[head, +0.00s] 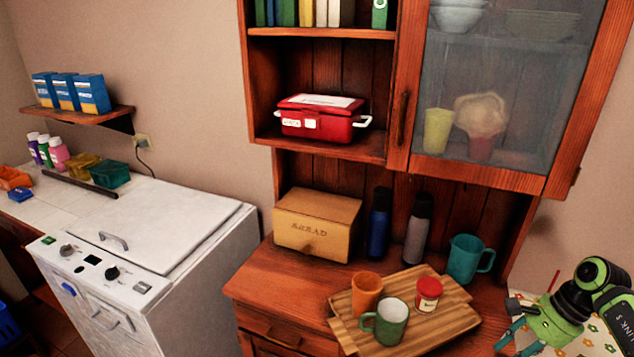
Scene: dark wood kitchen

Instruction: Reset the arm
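My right arm comes in at the lower right corner. Its green and black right gripper (512,338) points down and to the left, beside the right end of the wooden counter. Its fingertips are small and partly cut off by the bottom edge, so I cannot tell whether it is open or shut. My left gripper is not in view.
A wooden tray (458,325) on the counter holds an orange cup (366,294), a green mug (390,322) and a red-lidded jar (428,293). A teal pitcher (464,259), two bottles and a bread box (316,224) stand behind. The glass cabinet door (500,90) hangs above. A white chest appliance (165,225) stands left.

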